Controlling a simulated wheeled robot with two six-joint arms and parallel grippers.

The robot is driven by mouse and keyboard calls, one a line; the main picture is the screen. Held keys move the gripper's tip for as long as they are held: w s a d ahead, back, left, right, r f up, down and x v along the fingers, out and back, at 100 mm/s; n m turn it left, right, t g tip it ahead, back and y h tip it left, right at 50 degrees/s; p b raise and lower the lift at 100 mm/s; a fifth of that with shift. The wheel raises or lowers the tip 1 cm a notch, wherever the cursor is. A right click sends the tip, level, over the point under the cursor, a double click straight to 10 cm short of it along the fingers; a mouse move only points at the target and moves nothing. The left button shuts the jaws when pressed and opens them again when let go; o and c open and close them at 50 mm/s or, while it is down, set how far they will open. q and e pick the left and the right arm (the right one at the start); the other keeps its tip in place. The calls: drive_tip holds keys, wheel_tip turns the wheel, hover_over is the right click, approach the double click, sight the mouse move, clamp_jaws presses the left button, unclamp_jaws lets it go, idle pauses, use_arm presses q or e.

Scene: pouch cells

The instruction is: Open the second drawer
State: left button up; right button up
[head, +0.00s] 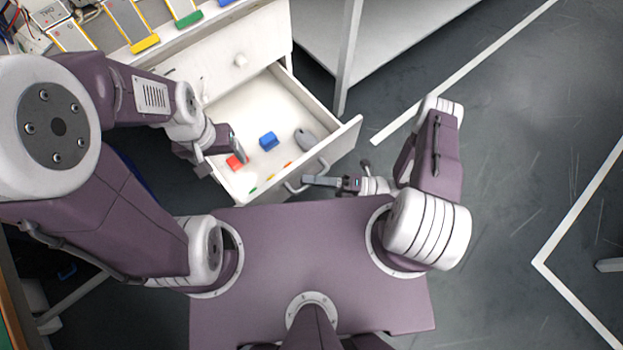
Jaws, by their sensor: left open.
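A white drawer (339,141) is pulled out of the white cabinet (262,37), below a closed drawer front with a round knob (240,61). The open drawer has a bar handle (323,166) on its front. My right gripper (308,181) is at this handle, close to or touching it; whether its jaws are open or shut on the bar is too small to tell. My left gripper (222,158) is open at the left side of the open drawer, near a red block (234,162).
In the drawer lie a blue block (269,141), a grey rounded object (305,139) and small orange and green pieces. The cabinet top holds several framed pouch cells (130,20) and devices. A white table (375,30) stands at the back right.

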drive_tip(key=o, duration=0.3)
drive_tip(key=shift+d, duration=0.15)
drive_tip(key=p+v, duration=0.1)
drive_tip(key=v, duration=0.7)
drive_tip(key=shift+d, duration=0.4)
drive_tip(key=shift+s+f, duration=0.1)
